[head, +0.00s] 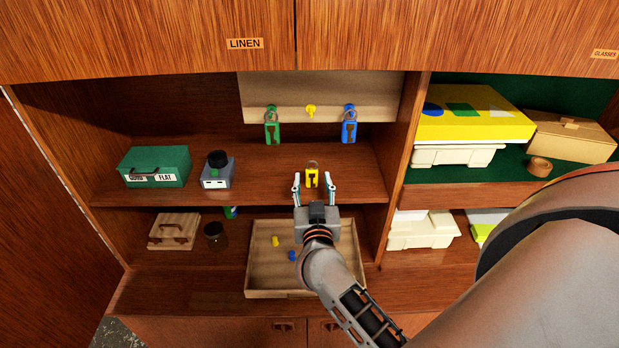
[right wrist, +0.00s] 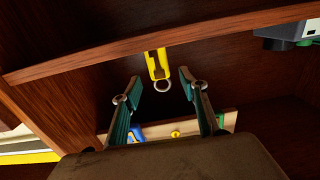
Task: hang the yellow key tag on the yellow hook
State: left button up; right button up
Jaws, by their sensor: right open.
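The yellow key tag (head: 312,179) with a metal ring on top is at the middle shelf, near its front edge. My right gripper (head: 314,180) is open, and its fingertips stand to either side of the tag in the head view. In the right wrist view, the tag (right wrist: 157,66) and its ring lie just beyond the open fingertips (right wrist: 157,82), with no finger seen touching it. The yellow hook (head: 310,110) is bare on the pale board at the back; it also shows in the right wrist view (right wrist: 176,133). My left gripper is not in view.
A green tag (head: 272,131) and a blue tag (head: 349,129) hang on either side of the yellow hook. A green box (head: 154,167) and a grey device (head: 216,176) stand left on the shelf. A wooden tray (head: 262,293) with small items lies below.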

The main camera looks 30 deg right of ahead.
aim_at(312, 173)
jog(key=x, duration=0.4)
jog(key=shift+r+b, duration=0.15)
jog(key=shift+b, duration=0.15)
jog(key=shift+c, duration=0.7)
jog(key=c, duration=0.9)
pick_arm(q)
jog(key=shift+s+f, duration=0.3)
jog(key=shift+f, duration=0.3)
